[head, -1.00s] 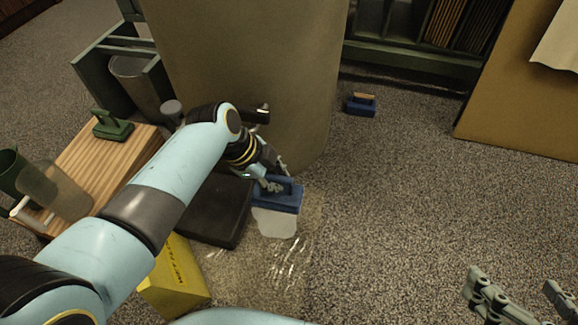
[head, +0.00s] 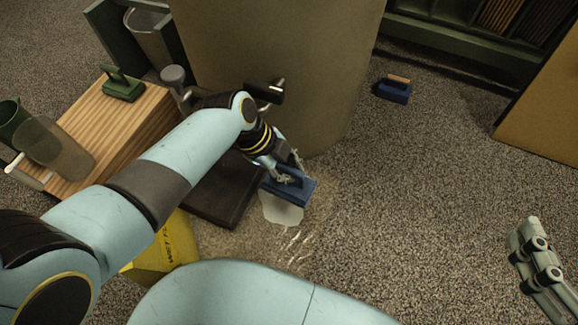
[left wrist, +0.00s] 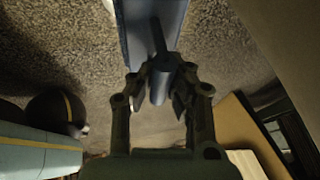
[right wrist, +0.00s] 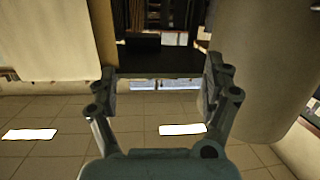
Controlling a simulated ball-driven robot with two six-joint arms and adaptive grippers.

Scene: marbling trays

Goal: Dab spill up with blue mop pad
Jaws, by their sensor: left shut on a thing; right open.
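My left gripper (head: 286,168) is shut on the handle of the blue mop pad (head: 298,191). In the left wrist view, the handle is between the fingers (left wrist: 160,85) and the blue block (left wrist: 140,25) extends beyond them. The pad is low over the carpet; I cannot tell whether it touches. A pale rounded patch (head: 280,211) shows at its lower left, partly hidden by the pad. Around and below this, the carpet has a wet, shiny spill (head: 298,240). My right gripper (head: 532,245) is open at the right; its fingers stand apart, empty, in the right wrist view (right wrist: 160,90).
A second blue pad with a tan handle (head: 393,90) lies on the carpet. A green-handled block (head: 122,85) rests on a wooden box (head: 75,135). A dark mat (head: 212,203), a yellow wet-floor sign (head: 165,250) and a large tan cylinder (head: 275,60) surround the spill.

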